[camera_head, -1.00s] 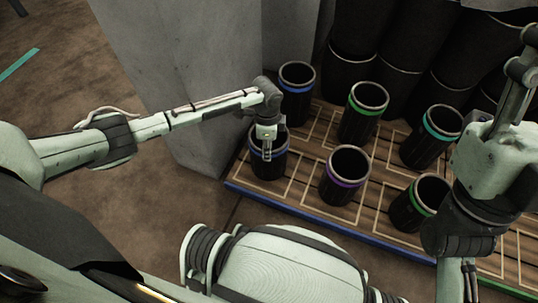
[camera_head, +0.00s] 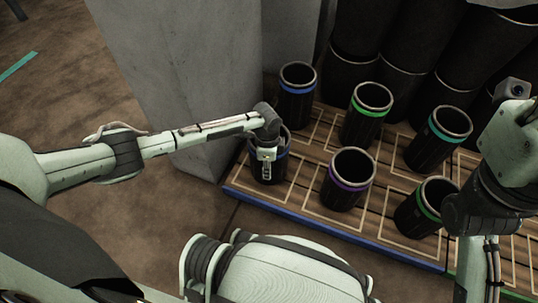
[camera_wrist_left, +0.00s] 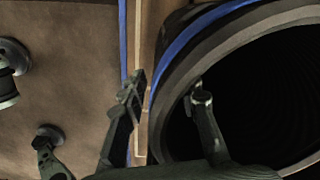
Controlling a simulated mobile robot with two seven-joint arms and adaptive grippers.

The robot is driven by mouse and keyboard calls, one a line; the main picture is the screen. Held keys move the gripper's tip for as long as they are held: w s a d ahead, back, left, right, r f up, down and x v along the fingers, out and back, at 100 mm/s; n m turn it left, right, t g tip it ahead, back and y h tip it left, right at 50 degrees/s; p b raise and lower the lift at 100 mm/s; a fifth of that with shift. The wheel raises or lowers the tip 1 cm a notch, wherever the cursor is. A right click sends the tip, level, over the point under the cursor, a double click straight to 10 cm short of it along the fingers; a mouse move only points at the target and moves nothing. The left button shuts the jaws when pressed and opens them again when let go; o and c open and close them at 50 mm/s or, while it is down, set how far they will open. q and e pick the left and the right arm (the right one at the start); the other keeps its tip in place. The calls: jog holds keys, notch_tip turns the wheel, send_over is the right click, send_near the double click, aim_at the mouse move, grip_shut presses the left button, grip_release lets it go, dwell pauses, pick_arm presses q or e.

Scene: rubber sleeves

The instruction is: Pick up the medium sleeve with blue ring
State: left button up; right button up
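A black sleeve with a blue ring (camera_head: 281,171) stands upright at the front left of the wooden pallet. Its open mouth and blue ring fill the right of the left wrist view (camera_wrist_left: 222,47). My left gripper (camera_head: 266,170) is at this sleeve's near side; in the left wrist view (camera_wrist_left: 168,92) its fingers are apart, one outside the wall and one over the opening. I cannot tell whether they touch the wall. Another blue-ringed sleeve (camera_head: 297,101) stands behind it. My right wrist (camera_head: 510,135) is at the right edge; its fingers cannot be made out.
The pallet (camera_head: 307,205) has outlined cells and a blue front edge. Other sleeves have a purple ring (camera_head: 346,190), green rings (camera_head: 366,122) (camera_head: 424,212) and a teal ring (camera_head: 438,143). A concrete pillar (camera_head: 190,80) is at left; large dark cylinders stand behind.

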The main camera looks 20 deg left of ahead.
pick_arm(q)
jog(key=shift+c, duration=0.6)
grip_shut()
